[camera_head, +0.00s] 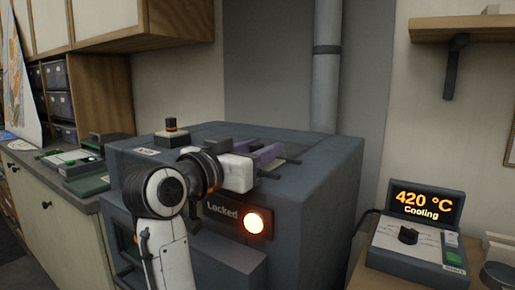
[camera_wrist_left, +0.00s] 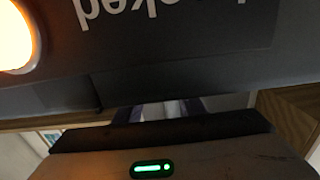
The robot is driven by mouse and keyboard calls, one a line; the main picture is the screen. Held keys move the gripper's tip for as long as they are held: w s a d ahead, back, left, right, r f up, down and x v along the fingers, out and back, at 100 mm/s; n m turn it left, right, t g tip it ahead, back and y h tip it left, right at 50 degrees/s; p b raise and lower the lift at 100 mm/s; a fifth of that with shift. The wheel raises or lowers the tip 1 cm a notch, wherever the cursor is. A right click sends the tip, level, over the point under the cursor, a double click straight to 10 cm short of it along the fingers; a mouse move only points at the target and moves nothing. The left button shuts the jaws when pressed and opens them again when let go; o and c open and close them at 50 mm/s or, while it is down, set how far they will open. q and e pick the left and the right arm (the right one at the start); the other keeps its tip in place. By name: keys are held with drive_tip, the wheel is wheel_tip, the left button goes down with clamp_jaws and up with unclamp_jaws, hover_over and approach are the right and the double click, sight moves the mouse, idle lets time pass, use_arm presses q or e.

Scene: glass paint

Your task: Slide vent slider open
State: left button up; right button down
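The grey kiln (camera_head: 315,165) stands in the middle of the head view, with a lit orange lamp and a "Locked" sign on its front. My left gripper (camera_head: 266,150) reaches over the front edge of its top. Its two purple fingers look apart, by a dark fitting (camera_head: 284,165) on the top. I cannot tell whether this fitting is the vent slider or whether the fingers touch it. A black knob with an orange band stands on a small block (camera_head: 171,138) at the top's left. The left wrist view shows little of the fingers (camera_wrist_left: 172,109). My right gripper is not in view.
A control box (camera_head: 415,243) reading "420 °C Cooling" stands at the right. A vertical pipe (camera_head: 326,90) rises behind the kiln. A counter (camera_head: 40,172) with small devices runs along the left, under a wooden cabinet (camera_head: 180,22). A shelf (camera_head: 470,28) hangs at upper right.

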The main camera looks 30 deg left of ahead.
use_arm(q)
drive_tip(key=shift+a, duration=0.15)
